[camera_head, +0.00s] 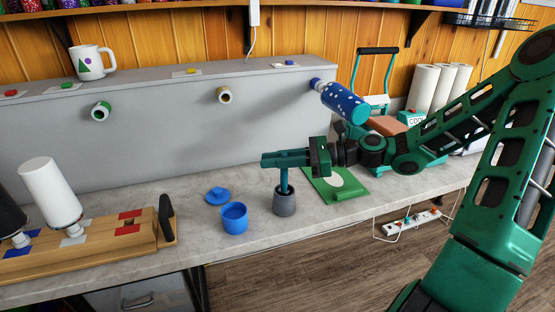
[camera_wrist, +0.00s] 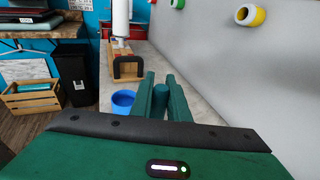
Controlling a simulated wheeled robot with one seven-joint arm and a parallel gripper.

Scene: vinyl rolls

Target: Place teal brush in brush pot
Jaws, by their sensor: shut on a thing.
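The teal brush (camera_head: 284,179) is upright in my gripper (camera_head: 284,159), with its lower end at the mouth of a dark grey pot (camera_head: 285,204) on the counter. The pot looks like the brush pot. The brush's lower end is hidden, and I cannot tell how deep it reaches or whether it touches the pot. In the wrist view, my gripper's fingers (camera_wrist: 160,95) are shut around the teal brush (camera_wrist: 159,104). The grey pot does not show in that view.
A blue cup (camera_head: 235,218) stands just left of the pot, with a blue lid (camera_head: 218,196) behind it. A green board (camera_head: 335,185) lies to the right. A wooden rack (camera_head: 95,243) is at the left. A grey ledge (camera_head: 160,130) runs behind the counter.

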